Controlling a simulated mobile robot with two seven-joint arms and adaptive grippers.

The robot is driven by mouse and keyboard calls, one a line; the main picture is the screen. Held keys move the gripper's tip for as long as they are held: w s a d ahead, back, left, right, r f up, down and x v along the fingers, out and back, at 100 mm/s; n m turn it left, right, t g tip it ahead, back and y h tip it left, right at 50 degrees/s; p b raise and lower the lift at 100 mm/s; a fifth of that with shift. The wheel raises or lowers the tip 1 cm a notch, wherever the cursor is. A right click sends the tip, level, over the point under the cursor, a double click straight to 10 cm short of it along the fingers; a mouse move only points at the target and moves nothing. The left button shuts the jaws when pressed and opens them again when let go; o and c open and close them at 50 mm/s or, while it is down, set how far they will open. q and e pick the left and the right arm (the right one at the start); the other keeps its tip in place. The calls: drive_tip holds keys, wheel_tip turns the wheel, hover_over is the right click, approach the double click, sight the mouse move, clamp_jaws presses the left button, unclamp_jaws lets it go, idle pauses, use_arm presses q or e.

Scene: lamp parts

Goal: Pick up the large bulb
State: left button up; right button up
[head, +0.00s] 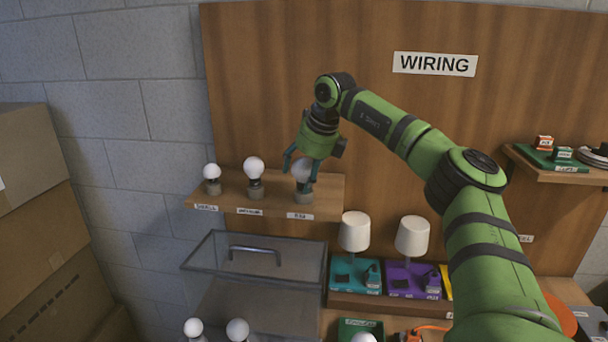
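The large bulb (301,171) is the rightmost of three white bulbs on the wooden shelf. It stands upright in a grey holder above a white label whose small text is hard to read. My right gripper (301,172) comes down from above, with one teal finger on each side of this bulb. The fingers and palm hide the bulb's top and sides. I cannot tell whether the fingers touch the glass. My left gripper is not in view.
A small bulb (211,171) and a medium bulb (254,168) stand left on the shelf (231,187). Below are a clear-lidded box (205,258), two white lamps (355,231) (412,237) and more bulbs (237,329).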

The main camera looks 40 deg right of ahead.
drive_tip(key=c, duration=0.3)
drive_tip(key=shift+w+d+f, duration=0.1)
drive_tip(key=shift+f, duration=0.05)
